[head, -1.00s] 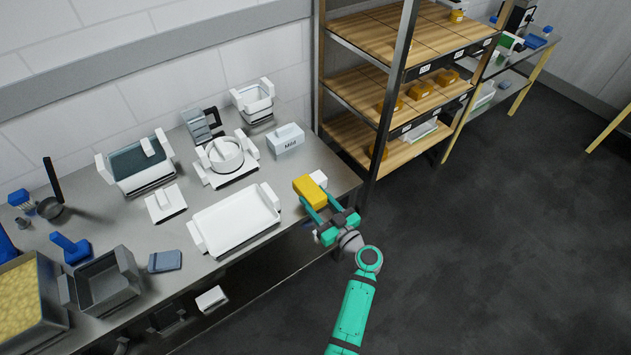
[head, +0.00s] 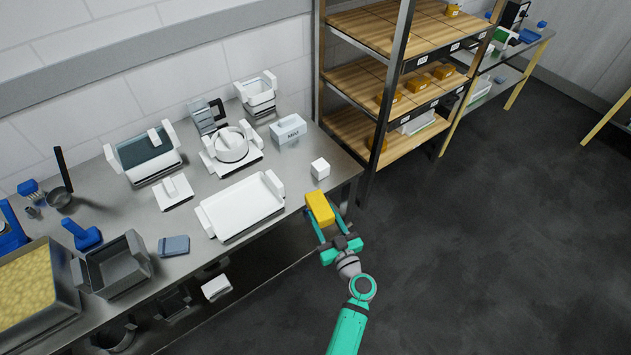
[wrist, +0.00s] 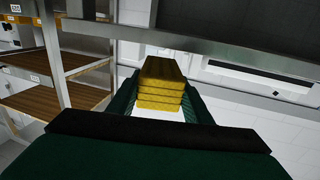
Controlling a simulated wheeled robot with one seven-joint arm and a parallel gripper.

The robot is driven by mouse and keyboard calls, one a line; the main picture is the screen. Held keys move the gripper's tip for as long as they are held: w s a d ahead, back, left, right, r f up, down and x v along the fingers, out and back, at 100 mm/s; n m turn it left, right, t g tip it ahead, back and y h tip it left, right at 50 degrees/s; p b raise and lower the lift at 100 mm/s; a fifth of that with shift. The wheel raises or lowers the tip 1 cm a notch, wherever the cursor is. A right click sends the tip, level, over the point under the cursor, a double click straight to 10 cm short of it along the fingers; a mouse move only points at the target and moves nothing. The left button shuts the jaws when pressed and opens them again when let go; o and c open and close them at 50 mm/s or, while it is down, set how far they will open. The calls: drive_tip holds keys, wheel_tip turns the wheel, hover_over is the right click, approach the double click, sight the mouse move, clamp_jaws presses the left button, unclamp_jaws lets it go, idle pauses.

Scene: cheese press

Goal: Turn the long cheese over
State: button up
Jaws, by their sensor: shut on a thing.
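The long cheese (head: 320,207) is a yellow block at the front edge of the steel table, right of the white tray. My gripper (head: 325,217) is shut on it, with one green finger on each side. In the wrist view the cheese (wrist: 161,84) sits between the two fingers, its end marked with ridges across it. The head view shows it close to the table's edge; I cannot tell how high it is above the edge.
A small white block (head: 320,168) stands on the table behind the cheese. A white tray (head: 242,207) lies to the left, and a white labelled box (head: 288,129) stands farther back. A wooden shelf rack (head: 365,83) rises behind on the right. The floor on the right is clear.

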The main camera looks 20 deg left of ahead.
drive_tip(key=s+d+f+m+t+h, duration=0.4)
drive_tip(key=s+d+f+m+h, duration=0.4)
drive_tip(key=s+d+f+h, duration=0.2)
drive_tip(key=d+f+h, duration=0.1)
drive_tip(key=d+f, duration=0.1)
drive_tip(key=d, duration=0.1)
drive_tip(key=shift+d+f+h, duration=0.15)
drive_tip(key=shift+d+h, duration=0.2)
drive_tip(key=shift+h, duration=0.05)
drive_tip(key=shift+s, duration=0.1)
drive_tip(key=shift+a, duration=0.1)
